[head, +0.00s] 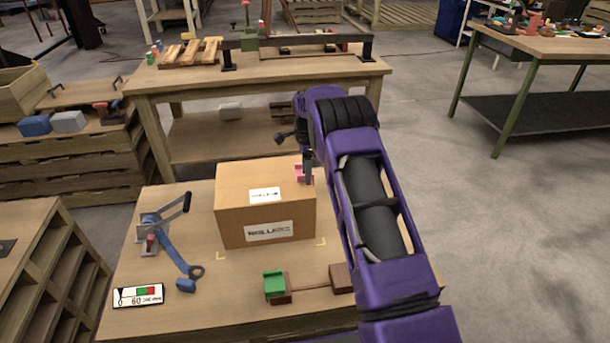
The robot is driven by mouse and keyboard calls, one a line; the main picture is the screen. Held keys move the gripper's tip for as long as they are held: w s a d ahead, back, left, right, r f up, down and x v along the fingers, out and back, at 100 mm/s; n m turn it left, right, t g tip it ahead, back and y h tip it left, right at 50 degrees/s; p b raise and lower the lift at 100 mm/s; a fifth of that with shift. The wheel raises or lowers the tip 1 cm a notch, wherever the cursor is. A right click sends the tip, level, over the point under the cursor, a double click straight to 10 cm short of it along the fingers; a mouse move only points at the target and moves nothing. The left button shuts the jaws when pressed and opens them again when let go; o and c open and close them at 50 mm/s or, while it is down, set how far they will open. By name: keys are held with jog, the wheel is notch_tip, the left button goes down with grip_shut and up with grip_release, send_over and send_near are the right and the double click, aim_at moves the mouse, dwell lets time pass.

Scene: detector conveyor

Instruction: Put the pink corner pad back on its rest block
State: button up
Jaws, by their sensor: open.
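The pink corner pad (300,172) sits at the far right top corner of a cardboard carton (248,202). My gripper (307,178) is open and points down at that corner, right beside the pad; its dark finger hides part of the pad. I cannot tell whether the fingers touch it. A brown wooden block (342,278), bare on top in the part I see, stands at the table's front right, partly behind my arm. A green corner pad (273,283) sits on a similar block (281,297) to its left.
The carton stands on a wooden table (205,302). A blue strapping tool (165,235) and a small label card (138,296) lie to its left. A workbench (290,79) stands behind.

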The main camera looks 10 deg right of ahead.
grip_shut()
jog(key=shift+r, duration=0.1)
dwell(0.4)
notch_tip(320, 180, up, 9)
jog(key=p, duration=0.1)
jog(key=s+d+f+m+p, duration=0.1)
jog(key=s+f+m, duration=0.1)
jog(key=s+m, duration=0.5)
jog(key=s+d+f+m+p, duration=0.1)
jog(key=s+m, duration=0.7)
jog(key=m, duration=0.9)
jog(key=s+d+f+m+p, duration=0.2)
jog(key=s+f+m, duration=0.2)
jog(key=s+m, duration=0.3)
jog(key=m, duration=0.5)
jog(key=shift+s+f+p, duration=0.3)
jog(key=shift+s+p, duration=0.05)
